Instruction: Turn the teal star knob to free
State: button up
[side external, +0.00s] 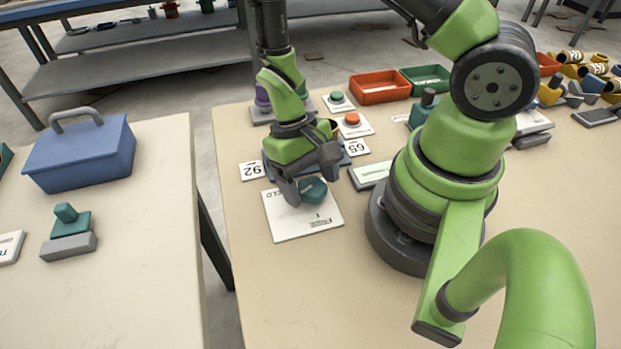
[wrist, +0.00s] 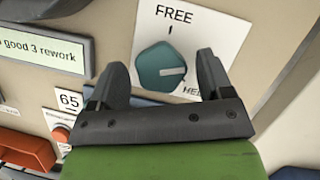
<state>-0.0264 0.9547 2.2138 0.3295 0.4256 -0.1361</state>
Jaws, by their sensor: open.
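The teal star knob (side external: 313,191) sits on a white plate (side external: 312,222) on the beige table. In the wrist view the knob (wrist: 158,68) carries a white line that points right, toward the word HELD, which my right finger partly hides. The word FREE and a short black tick are above the knob on the plate (wrist: 215,22). My gripper (wrist: 162,62) is open, with one finger on each side of the knob. The left finger looks apart from it; the right finger is close, and I cannot tell whether it touches. In the side view my gripper (side external: 308,184) is down at the knob.
A display reading "good 3 rework" (wrist: 45,52) is left of the plate in the wrist view. Number cards 92 (side external: 252,171) and 65 (side external: 357,148) and an orange button (side external: 351,119) are nearby. Orange (side external: 380,88) and green bins (side external: 425,78) stand behind. The table in front is clear.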

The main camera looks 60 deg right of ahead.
jog(key=c, duration=0.9)
jog(key=shift+n, duration=0.3)
jog(key=n+h, duration=0.1)
jog(key=n, duration=0.2)
jog(key=n+h, duration=0.1)
jog(key=n, duration=0.2)
jog(key=shift+a+h, duration=0.15)
jog(key=shift+h, duration=0.25)
jog(key=n+h, duration=0.1)
jog(key=n, duration=0.2)
jog(key=n+t+h, duration=0.1)
jog(key=n, duration=0.2)
jog(key=shift+n, duration=0.3)
jog(key=o, duration=0.9)
